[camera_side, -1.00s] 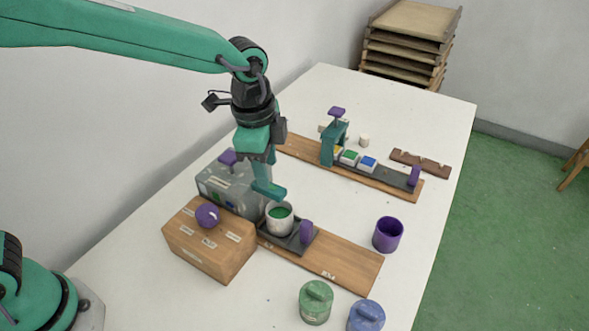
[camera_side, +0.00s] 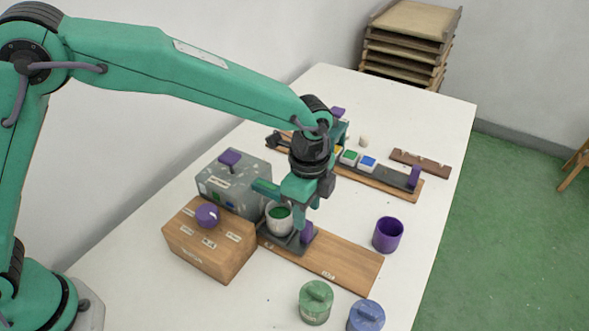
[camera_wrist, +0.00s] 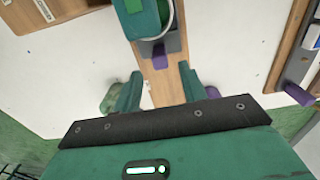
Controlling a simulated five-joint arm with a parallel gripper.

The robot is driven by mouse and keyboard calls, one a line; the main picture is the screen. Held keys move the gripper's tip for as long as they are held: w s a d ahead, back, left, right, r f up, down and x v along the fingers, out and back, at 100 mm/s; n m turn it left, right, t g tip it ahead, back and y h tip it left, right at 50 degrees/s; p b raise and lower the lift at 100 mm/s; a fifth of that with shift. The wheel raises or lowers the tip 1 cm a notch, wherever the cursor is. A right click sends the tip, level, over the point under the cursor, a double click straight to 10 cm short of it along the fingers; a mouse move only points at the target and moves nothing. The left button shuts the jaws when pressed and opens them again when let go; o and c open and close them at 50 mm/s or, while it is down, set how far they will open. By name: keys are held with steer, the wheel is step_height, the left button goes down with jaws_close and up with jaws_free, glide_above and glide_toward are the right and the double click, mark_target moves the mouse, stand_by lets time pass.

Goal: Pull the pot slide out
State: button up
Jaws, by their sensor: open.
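The pot slide (camera_side: 270,243) is a dark tray on a wooden board, with an upright purple handle (camera_side: 307,231) at its right end. A white pot (camera_side: 279,220) of green paint stands on it, under a teal spout (camera_side: 266,187). My gripper (camera_side: 301,222) is open and low near the handle, partly hiding it. In the wrist view the handle (camera_wrist: 160,58) lies just beyond my open gripper (camera_wrist: 160,85), roughly in line with the gap. The slide (camera_wrist: 172,43) and pot rim also show there. I cannot tell whether a finger touches the handle.
A grey box (camera_side: 235,187) and wooden box (camera_side: 205,245) with purple knobs stand left of the slide. A purple cup (camera_side: 388,234), green jar (camera_side: 315,302) and blue jar (camera_side: 365,316) stand to the right and front. The board (camera_side: 345,268) is bare beyond the handle.

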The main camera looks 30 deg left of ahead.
mark_target(307, 224)
steer(key=shift+f, duration=3.5)
steer(key=shift+c, duration=0.2)
jaws_close()
